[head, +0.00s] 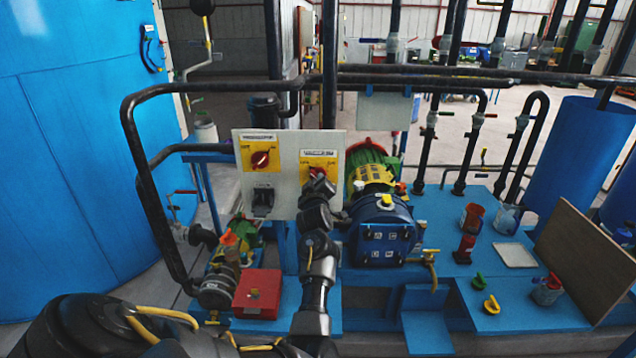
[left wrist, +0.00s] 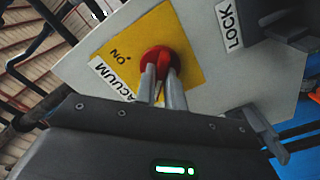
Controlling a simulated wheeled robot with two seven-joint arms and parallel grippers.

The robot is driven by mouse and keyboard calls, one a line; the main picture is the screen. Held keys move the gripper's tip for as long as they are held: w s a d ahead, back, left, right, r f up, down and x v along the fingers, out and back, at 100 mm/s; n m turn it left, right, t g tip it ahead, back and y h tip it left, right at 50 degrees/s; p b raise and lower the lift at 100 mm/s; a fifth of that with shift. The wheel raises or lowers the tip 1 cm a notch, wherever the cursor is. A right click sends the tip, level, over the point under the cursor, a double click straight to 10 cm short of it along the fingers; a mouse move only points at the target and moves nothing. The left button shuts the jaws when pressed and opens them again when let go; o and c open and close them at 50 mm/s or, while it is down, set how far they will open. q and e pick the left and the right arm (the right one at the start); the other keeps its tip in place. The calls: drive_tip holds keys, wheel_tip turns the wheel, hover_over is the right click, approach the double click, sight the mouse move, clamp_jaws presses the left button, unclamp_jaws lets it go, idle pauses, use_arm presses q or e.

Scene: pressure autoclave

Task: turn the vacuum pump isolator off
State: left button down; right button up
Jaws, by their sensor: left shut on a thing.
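The vacuum pump isolator is a red rotary knob on a yellow plate (head: 329,160), on the right half of a pale panel (head: 285,180). In the left wrist view the red knob (left wrist: 158,58) sits on its yellow plate (left wrist: 187,32), with "ON" and part of "VACUUM" readable. My left gripper (head: 317,177) reaches up to this knob. Its two fingers (left wrist: 162,85) are shut on the red knob, one on each side. The fingers and wrist hide part of the knob, so I cannot tell its exact pointing. My right gripper is not in view.
A second red knob (head: 260,159) on yellow is on the panel's left half, above a black lock fitting (head: 263,201). A black pipe (head: 128,105) loops around the panel's left side. A blue pump (head: 383,235) stands right of my arm, a red box (head: 257,294) left below.

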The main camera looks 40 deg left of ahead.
use_arm(q)
drive_tip(key=c, duration=1.5)
unclamp_jaws()
drive_tip(key=b+v, duration=0.2)
drive_tip(key=v, duration=0.5)
drive_tip(key=shift+s+d, duration=0.15)
drive_tip(key=shift+s, duration=0.05)
